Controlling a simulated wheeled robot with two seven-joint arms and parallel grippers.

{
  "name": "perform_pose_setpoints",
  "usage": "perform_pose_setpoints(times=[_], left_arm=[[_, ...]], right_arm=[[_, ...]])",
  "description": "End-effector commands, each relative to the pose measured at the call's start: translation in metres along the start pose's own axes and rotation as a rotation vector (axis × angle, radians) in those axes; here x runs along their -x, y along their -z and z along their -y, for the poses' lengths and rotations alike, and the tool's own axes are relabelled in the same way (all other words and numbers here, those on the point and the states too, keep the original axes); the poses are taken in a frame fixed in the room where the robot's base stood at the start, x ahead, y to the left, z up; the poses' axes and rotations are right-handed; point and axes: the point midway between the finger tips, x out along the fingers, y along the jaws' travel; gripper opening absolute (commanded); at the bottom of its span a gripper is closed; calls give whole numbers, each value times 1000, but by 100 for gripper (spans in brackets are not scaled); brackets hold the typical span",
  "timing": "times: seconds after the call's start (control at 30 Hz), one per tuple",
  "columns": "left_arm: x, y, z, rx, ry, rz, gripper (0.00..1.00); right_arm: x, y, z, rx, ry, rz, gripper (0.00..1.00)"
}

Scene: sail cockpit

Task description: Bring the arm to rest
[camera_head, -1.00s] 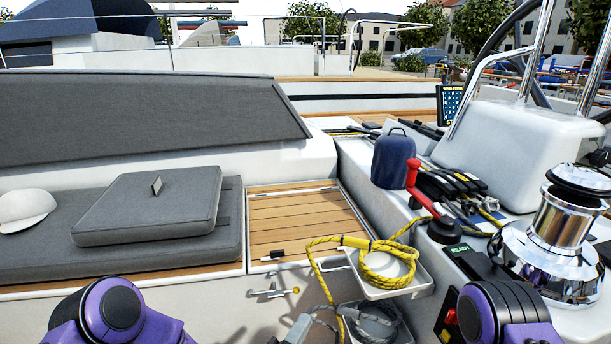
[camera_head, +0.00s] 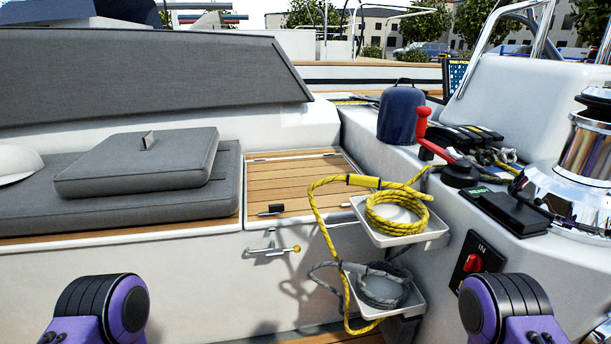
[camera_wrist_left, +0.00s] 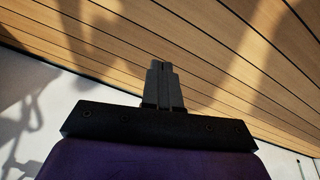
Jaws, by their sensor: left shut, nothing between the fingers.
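My left arm shows in the head view only as a purple and black link at the bottom left. Its gripper is out of that view. In the left wrist view my left gripper (camera_wrist_left: 164,88) is shut, its two dark fingers together with nothing between them. It points over wooden slatted planks (camera_wrist_left: 215,45), with a white surface (camera_wrist_left: 25,110) at the left. My right arm shows as a purple and black link at the bottom right of the head view. My right gripper is not in view.
A yellow rope (camera_head: 385,212) lies coiled in the upper white tray (camera_head: 437,236), a grey rope (camera_head: 372,292) in the lower tray. A red-handled lever (camera_head: 422,125), a blue bag (camera_head: 399,115) and a chrome winch (camera_head: 588,150) stand at the right. Grey cushions (camera_head: 140,165) cover the left bench.

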Motion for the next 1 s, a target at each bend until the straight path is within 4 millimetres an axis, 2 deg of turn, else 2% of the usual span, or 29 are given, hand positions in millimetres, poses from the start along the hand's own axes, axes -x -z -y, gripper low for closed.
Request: perform_pose_setpoints(times=[0.03, 0.1, 0.23, 0.33, 0.5, 0.53, 0.57, 0.87, 1.0], left_arm=[[-18, -11, 19, -4, 50, 14, 0], [-25, -19, 41, -2, 111, 27, 0], [-36, -27, 67, 3, 182, 29, 0], [-47, -30, 76, -3, 199, 26, 0], [-68, -33, 79, -6, 201, 17, 0], [-50, -27, 77, -5, 201, 16, 0], [-42, -24, 76, -4, 200, 15, 0], [8, -6, 71, 4, 200, 1, 0], [42, 6, 68, 10, 200, -9, 0]], right_arm=[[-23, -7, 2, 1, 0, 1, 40], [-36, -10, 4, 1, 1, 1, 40], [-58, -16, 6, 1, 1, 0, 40], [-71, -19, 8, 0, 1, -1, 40], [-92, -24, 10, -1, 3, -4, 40], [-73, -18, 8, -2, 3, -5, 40], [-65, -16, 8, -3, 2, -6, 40], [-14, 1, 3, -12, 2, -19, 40], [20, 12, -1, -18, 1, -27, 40]])
